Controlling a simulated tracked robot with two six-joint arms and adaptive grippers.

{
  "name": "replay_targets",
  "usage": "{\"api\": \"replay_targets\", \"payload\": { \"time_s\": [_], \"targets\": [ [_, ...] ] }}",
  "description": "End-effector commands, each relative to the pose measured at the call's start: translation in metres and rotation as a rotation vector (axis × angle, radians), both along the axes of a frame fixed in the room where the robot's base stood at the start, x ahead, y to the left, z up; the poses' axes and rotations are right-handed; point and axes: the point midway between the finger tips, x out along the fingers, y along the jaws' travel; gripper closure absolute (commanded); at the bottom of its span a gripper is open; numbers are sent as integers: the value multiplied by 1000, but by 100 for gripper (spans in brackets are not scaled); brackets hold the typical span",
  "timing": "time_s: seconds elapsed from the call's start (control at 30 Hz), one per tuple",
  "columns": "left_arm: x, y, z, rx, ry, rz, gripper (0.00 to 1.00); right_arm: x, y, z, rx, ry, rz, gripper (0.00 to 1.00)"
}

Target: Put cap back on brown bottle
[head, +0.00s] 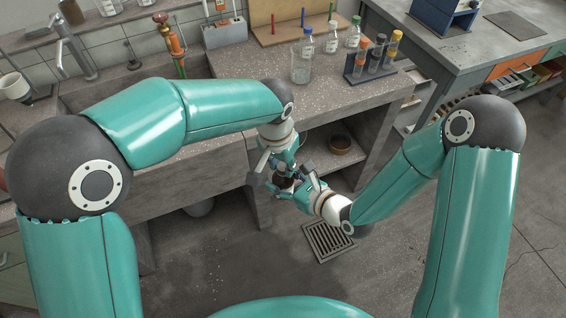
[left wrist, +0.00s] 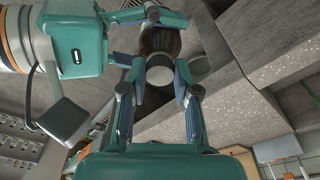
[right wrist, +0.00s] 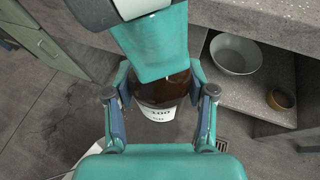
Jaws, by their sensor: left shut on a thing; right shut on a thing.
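The brown bottle (right wrist: 172,88) is between the fingers of my right gripper (right wrist: 163,95), which is shut on it; a white label with printed numbers shows on its side. It is a small dark shape in the head view (head: 285,184). My left gripper (left wrist: 160,76) is shut on a pale round piece, which looks like the cap (left wrist: 162,78), with the bottle (left wrist: 160,42) right behind it. In the right wrist view my left gripper covers the bottle's top, so I cannot tell whether the cap touches the neck.
Both grippers are in front of the bench (head: 225,85), over the floor. A beaker (head: 301,68), small bottles and a test tube rack (head: 370,68) stand on the bench. A white bowl (right wrist: 236,54) and a brown bowl (right wrist: 280,100) are on the shelf below. A drain grate (head: 328,240) lies in the floor.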

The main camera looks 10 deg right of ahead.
Motion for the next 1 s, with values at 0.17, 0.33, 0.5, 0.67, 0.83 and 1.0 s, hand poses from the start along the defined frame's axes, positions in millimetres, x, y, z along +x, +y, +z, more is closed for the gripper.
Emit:
{"api": "replay_targets", "payload": {
  "time_s": [0.17,0.33,0.5,0.67,0.83,1.0],
  "targets": [
    [2,2,0,-2,0,-333,80,0,0,0,0,-1,-1,100],
    [5,3,-1,-4,1,-663,80,0,0,0,0,0,-1,100],
    [7,3,-1,-6,1,-1010,80,0,0,0,0,0,-1,100],
    [9,3,-1,-7,2,-1356,80,0,0,0,0,0,-1,100],
    [12,1,-1,-8,2,-1745,80,0,0,0,0,0,-1,100],
    [13,-1,-1,-9,3,-2155,80,0,0,0,0,1,0,100]
  ]
}}
